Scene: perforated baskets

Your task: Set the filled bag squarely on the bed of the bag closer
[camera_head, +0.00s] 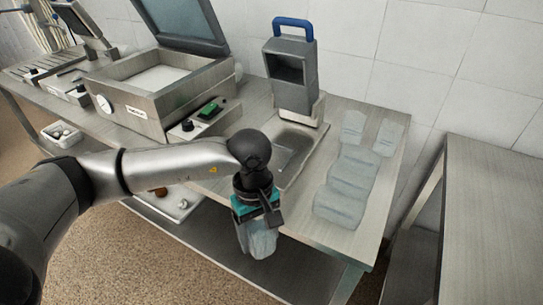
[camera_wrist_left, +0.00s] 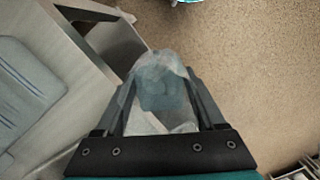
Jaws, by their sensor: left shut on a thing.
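My left gripper (camera_head: 258,218) is shut on a clear, pale bluish bag (camera_head: 260,243). The bag hangs below the fingers, beyond the front edge of the steel table. In the left wrist view the bag (camera_wrist_left: 158,85) sits between the two fingers, with the floor behind it. What fills it is hard to make out. What looks like the bag closer (camera_head: 290,72), a grey upright head with a blue handle, stands at the back of the table. Its shallow steel bed (camera_head: 296,143) shows no bag on it. My left arm hides part of its near side. My right gripper is not in view.
Several clear bags (camera_head: 345,185) lie to the right of the bed. A steel machine with a raised lid (camera_head: 160,85) and a small control box (camera_head: 205,115) stand to the left. A lower shelf (camera_head: 215,250) runs beneath the table. Another steel table (camera_head: 495,210) is at right.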

